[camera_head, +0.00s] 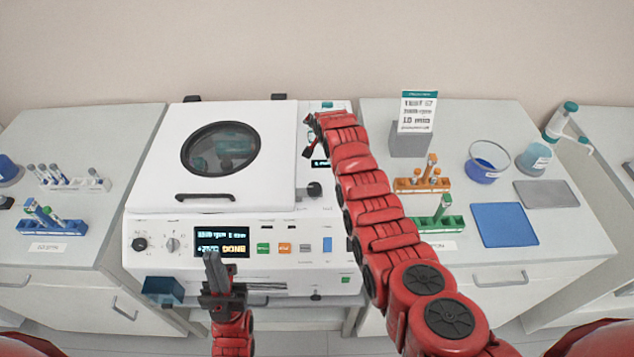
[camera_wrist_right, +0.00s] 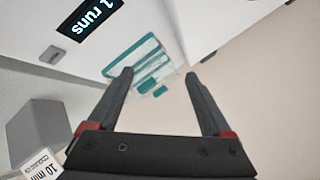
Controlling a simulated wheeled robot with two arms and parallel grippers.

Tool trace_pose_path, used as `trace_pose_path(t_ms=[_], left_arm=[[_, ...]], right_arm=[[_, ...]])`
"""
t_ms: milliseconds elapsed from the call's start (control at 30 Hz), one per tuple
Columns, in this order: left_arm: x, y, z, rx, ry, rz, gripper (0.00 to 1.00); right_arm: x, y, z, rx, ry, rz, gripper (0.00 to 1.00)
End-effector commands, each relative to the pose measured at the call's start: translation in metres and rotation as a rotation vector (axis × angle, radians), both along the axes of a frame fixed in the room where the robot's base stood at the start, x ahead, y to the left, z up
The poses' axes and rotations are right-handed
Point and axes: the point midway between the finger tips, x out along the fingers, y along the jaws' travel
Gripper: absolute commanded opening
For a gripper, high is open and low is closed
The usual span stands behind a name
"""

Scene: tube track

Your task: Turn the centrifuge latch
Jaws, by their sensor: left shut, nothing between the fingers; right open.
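The white centrifuge (camera_head: 160,222) stands in the middle with its lid (camera_head: 260,125) down and a round dark window in it. A dark knob (camera_head: 314,189) sits beside the lid's right front corner; I cannot tell whether it is the latch. A black dial (camera_head: 139,244) and a grey dial (camera_head: 172,244) are on the front panel. My left gripper (camera_head: 210,256) is shut and empty in front of the panel, below the lit display. My right gripper (camera_head: 308,125) reaches past the lid's right side; in the right wrist view it is open (camera_wrist_right: 154,75), with nothing between its fingers.
Tube racks stand on both side benches, such as the orange rack (camera_head: 422,185) and blue rack (camera_head: 50,228). A grey block (camera_head: 408,140) with a sign stands right of my right arm. A blue mat (camera_head: 504,224) and beakers lie farther right. A teal-edged clear item (camera_wrist_right: 135,58) is beyond the right fingers.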

Motion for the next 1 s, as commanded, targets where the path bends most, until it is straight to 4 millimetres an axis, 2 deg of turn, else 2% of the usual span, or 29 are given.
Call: trace_pose_path(t_ms=[33, 133, 300, 400, 500, 667, 1000], left_arm=[[0.0, 0.0, 0.001, 0.0, 0.0, 0.0, 0.0], [0.0, 0.0, 0.001, 0.0, 0.0, 0.0, 0.0], [0.0, 0.0, 0.002, 0.0, 0.0, 0.0, 0.0], [0.0, 0.0, 0.002, 0.0, 0.0, 0.0, 0.0], [0.0, 0.0, 0.001, 0.0, 0.0, 0.0, 0.0], [0.0, 0.0, -0.013, 0.0, 0.0, 0.0, 0.0], [0.0, 0.0, -0.076, 0.0, 0.0, 0.0, 0.0]], right_arm=[[-0.008, 0.008, 0.016, 0.009, 0.097, -0.017, 0.84], [-0.044, 0.017, 0.037, 0.013, 0.329, -0.073, 0.84], [-0.114, 0.021, 0.078, -0.019, 0.641, -0.173, 0.84], [-0.142, 0.019, 0.098, -0.039, 0.745, -0.215, 0.84], [-0.158, 0.018, 0.107, -0.053, 0.801, -0.238, 0.84], [-0.163, 0.018, 0.095, -0.056, 0.816, -0.244, 0.84], [-0.162, 0.018, 0.032, -0.056, 0.815, -0.243, 0.84]])
